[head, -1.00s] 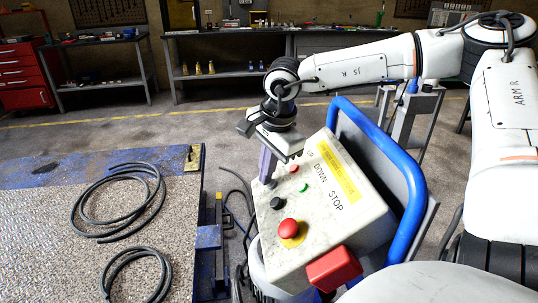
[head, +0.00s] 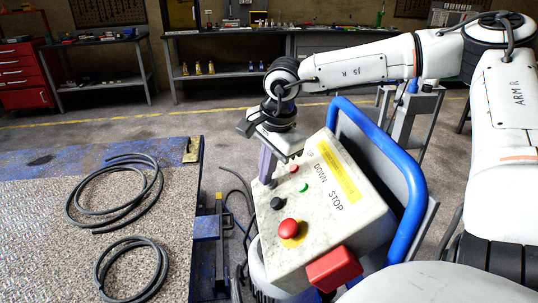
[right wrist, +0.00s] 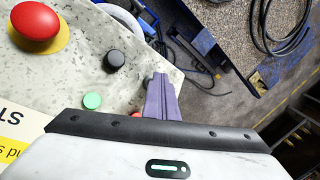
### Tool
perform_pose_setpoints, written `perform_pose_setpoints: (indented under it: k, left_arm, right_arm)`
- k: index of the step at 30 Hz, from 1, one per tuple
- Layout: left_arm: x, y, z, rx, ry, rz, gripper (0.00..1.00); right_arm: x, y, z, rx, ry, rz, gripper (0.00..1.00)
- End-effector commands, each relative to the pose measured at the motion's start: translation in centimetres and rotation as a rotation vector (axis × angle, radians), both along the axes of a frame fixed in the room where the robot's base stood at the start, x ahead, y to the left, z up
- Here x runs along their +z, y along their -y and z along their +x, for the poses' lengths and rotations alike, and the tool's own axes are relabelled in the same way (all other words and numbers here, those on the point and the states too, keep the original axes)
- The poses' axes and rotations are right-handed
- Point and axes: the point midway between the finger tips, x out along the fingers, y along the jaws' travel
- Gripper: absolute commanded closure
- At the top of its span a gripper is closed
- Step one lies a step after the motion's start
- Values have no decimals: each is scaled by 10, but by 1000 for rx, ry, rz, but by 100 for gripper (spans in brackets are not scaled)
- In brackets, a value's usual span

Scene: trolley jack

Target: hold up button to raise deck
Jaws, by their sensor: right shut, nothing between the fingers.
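The pale control box (head: 335,232) stands tilted in the head view, with a red mushroom stop button (head: 288,229) on a yellow disc. A black button (head: 277,203), a green button (head: 303,188) and a small red button (head: 294,168) sit further up its face. My right gripper (head: 268,180) is shut and empty, its fingertips against the box's left edge area. The fingers also show in the right wrist view (right wrist: 160,84), beside the black button (right wrist: 114,59). The textured deck (head: 40,235) lies at left. My left gripper is out of view.
Black hoses (head: 115,195) lie coiled on the deck. A blue tubular handle (head: 400,165) curves around the box's right side, and a red block (head: 334,268) sits on its near face. Workbenches and a red tool cabinet (head: 22,75) line the back. Floor between is clear.

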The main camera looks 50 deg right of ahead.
Motion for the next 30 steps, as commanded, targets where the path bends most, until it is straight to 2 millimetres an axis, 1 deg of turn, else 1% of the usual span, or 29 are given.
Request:
perform_pose_setpoints:
  k: [11, 21, 30]
  left_arm:
    - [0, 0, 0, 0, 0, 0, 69]
    - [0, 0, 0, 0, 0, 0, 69]
    - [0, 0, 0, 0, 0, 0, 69]
  right_arm:
    - [0, 0, 0, -1, -3, -1, 100]
    - [13, -8, 6, -1, -2, -2, 100]
    - [15, -9, 7, -1, -1, 0, 100]
